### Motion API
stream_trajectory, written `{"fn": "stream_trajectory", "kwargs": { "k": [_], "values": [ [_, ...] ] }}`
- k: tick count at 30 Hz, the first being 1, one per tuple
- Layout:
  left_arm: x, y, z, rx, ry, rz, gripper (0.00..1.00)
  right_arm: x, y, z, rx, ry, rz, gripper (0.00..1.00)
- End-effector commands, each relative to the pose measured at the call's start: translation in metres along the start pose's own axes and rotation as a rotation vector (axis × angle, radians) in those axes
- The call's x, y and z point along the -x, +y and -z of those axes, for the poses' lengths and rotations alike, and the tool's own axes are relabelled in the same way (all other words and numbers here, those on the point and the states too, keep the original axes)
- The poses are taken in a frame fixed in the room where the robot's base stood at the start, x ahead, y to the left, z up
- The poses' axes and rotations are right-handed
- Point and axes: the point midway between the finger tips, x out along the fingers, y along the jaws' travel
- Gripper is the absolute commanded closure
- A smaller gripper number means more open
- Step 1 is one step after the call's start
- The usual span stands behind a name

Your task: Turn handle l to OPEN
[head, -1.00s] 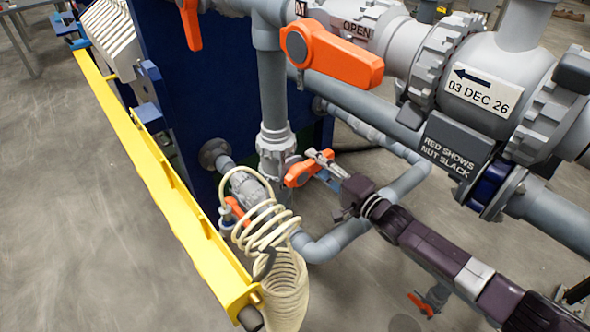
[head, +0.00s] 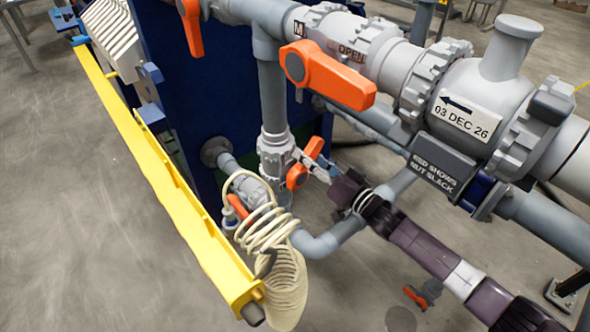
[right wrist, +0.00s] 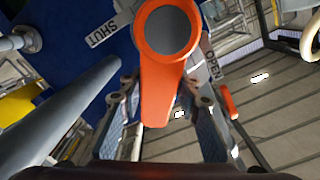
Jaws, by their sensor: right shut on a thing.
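An orange valve handle (head: 297,177) sits on the grey vertical pipe, low in the middle of the head view. My right gripper (head: 318,166) reaches it from the lower right and is shut on its lever. In the right wrist view the handle (right wrist: 157,85) hangs down between the two fingers, its round hub at the top. A SHUT label (right wrist: 110,28) lies left of the hub and an OPEN label (right wrist: 211,62) right of it; the lever points between them. I see no letter on this handle. My left gripper is not in view.
A larger orange handle (head: 335,77) stands above, on a valve marked M. A coiled cream hose (head: 287,290) and a yellow beam (head: 165,190) are at the lower left. Thick grey pipes (head: 560,225) fill the right. Open floor (head: 90,240) lies left of the beam.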

Motion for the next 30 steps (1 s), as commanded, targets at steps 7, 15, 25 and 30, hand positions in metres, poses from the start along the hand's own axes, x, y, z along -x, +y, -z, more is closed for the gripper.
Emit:
{"fn": "stream_trajectory", "kwargs": {
  "k": [7, 15, 25, 30],
  "values": [
    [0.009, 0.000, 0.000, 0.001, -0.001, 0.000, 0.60, -0.001, -0.023, -0.003, 0.265, 0.002, 0.013, 1.00],
    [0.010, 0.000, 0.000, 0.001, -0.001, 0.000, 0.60, -0.001, -0.036, -0.012, 0.506, 0.001, 0.014, 1.00],
    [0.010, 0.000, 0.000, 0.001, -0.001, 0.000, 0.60, 0.000, -0.041, -0.017, 0.642, -0.002, 0.012, 1.00],
    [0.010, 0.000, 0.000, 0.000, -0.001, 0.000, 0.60, 0.000, -0.040, -0.017, 0.640, -0.003, 0.010, 0.54]
  ]
}}
